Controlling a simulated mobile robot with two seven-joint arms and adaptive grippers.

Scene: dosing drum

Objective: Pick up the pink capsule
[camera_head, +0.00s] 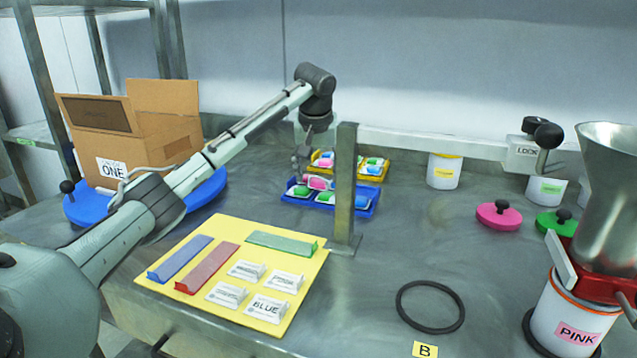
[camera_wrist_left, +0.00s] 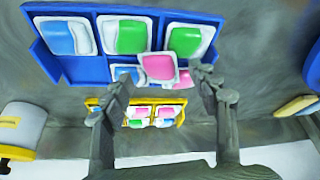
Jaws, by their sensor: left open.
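The pink capsule (camera_head: 319,183) is a pink piece in white packaging at the blue tray (camera_head: 372,204). It also shows in the left wrist view (camera_wrist_left: 158,68), beside a blue capsule (camera_wrist_left: 126,75) and below green capsules (camera_wrist_left: 186,41). My left gripper (camera_head: 302,166) is over the left part of the blue tray. In the left wrist view it is open (camera_wrist_left: 165,78), with one fingertip on each side of the pink capsule. I cannot tell whether the fingers touch it. My right gripper is not in view.
A yellow tray (camera_head: 385,176) with more capsules, some pink, stands just behind the blue tray. A metal post (camera_head: 346,190) rises close in front. A yellow board (camera_head: 225,225) with coloured holders and labels lies front left. A cardboard box (camera_head: 150,140) stands at the left.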

